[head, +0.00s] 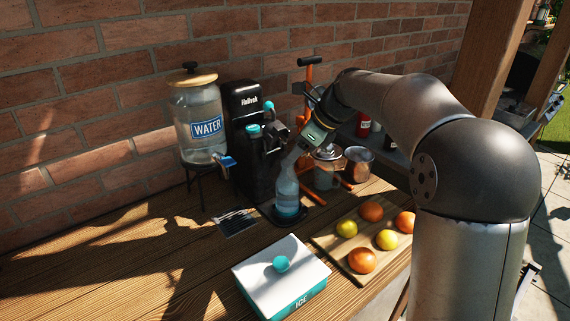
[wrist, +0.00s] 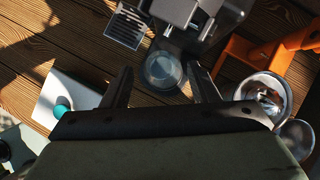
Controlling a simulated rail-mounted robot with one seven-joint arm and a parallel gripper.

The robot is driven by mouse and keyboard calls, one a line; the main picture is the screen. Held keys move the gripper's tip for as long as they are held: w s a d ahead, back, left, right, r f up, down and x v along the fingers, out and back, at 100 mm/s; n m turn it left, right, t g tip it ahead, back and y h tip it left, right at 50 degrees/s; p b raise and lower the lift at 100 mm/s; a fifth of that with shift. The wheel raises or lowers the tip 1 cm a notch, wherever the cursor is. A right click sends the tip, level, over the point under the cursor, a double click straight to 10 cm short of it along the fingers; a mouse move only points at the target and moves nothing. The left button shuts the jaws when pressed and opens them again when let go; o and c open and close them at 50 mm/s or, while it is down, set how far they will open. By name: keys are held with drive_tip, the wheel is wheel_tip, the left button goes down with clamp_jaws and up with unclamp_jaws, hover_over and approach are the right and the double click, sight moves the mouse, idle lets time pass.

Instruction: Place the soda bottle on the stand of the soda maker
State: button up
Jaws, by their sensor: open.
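The soda maker (head: 246,125) is a tall black machine against the brick wall, with teal parts near its top. The clear bluish soda bottle (head: 287,190) stands roughly upright at the foot of the machine, on its dark round stand (head: 276,212). In the wrist view the bottle (wrist: 162,70) shows from above as a clear round shape in front of the machine. My gripper (head: 290,142) is by the bottle's top, in front of the soda maker. Its two fingers (wrist: 160,72) are spread on either side of the bottle, with gaps visible. The bottle's neck is partly hidden in the head view.
A water dispenser (head: 199,115) stands left of the machine. An ice box (head: 265,270) is in front, and a fruit board (head: 325,240) is at right. An orange press (head: 308,75), a glass jar (head: 325,175) and a metal pot (head: 358,163) crowd the back right. The table's left front is clear.

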drive_tip(key=w+v, duration=0.1)
drive_tip(key=v, duration=0.3)
drive_tip(key=s+d+f+n+h, duration=0.2)
drive_tip(key=s+d+f+n, duration=0.2)
drive_tip(key=s+n, duration=0.3)
drive_tip(key=s+d+f+n+g+h, duration=0.1)
drive_tip(key=s+f+n, duration=0.6)
drive_tip(key=s, duration=0.9)
drive_tip(key=s+d+f+n+h, duration=0.3)
drive_tip(key=s+d+f+n, duration=0.3)
drive_tip(key=s, duration=0.5)
drive_tip(key=shift+d+n+g, duration=0.3)
drive_tip(key=shift+n+g, duration=0.1)
drive_tip(key=shift+n, duration=0.7)
